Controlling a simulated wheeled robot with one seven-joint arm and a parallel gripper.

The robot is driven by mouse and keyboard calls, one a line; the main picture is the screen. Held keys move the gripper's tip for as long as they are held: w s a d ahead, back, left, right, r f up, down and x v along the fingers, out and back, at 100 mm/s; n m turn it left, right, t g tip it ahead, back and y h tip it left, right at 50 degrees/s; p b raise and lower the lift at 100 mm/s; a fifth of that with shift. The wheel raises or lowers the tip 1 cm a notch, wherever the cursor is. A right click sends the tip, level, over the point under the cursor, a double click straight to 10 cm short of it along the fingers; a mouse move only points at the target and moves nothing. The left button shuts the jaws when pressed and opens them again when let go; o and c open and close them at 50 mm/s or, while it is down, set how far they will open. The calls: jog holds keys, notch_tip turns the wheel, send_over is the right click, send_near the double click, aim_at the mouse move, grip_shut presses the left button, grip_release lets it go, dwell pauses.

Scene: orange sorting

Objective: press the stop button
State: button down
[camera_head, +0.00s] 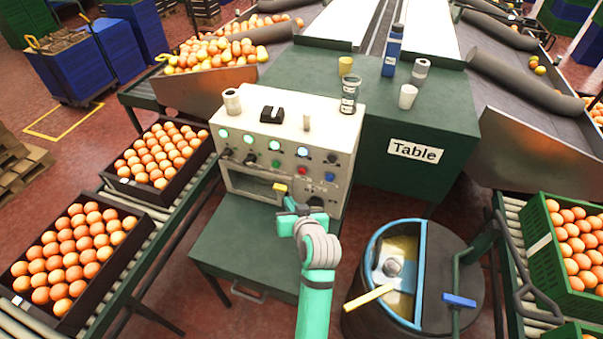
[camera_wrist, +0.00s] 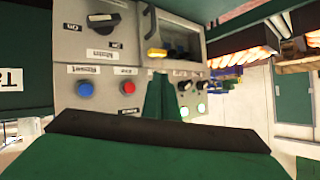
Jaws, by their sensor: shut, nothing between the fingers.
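The cream control panel (camera_head: 338,133) stands on a green cabinet, with a row of green, red and blue buttons on its front. The red button (camera_head: 302,171) sits between the green button (camera_head: 275,164) and the blue button (camera_head: 329,177). The wrist view shows the panel upside down, with the red button (camera_wrist: 128,88) beside the blue button (camera_wrist: 85,89). Their small labels are hard to read, so I cannot confirm which says stop. My gripper (camera_head: 289,203) is shut and empty, in front of and below the buttons. Its fingers (camera_wrist: 163,98) hide part of the panel in the wrist view.
A yellow-handled lever (camera_head: 280,187) and black knob (camera_head: 316,202) lie close to my gripper. Cups and a blue bottle (camera_head: 392,50) stand on the green table (camera_head: 440,103). A round bin (camera_head: 455,275) is at right. Orange crates flank the cabinet.

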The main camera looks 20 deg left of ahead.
jog(key=w, duration=0.8)
jog(key=shift+w+d, duration=0.15)
jog(key=shift+w, duration=0.2)
jog(key=shift+w, duration=0.15)
dwell(1.8)
jog(key=shift+w, duration=0.3)
jog(key=shift+w, duration=0.55)
dwell(1.0)
jog(key=shift+s, duration=1.05)
jog(key=shift+s, duration=2.5)
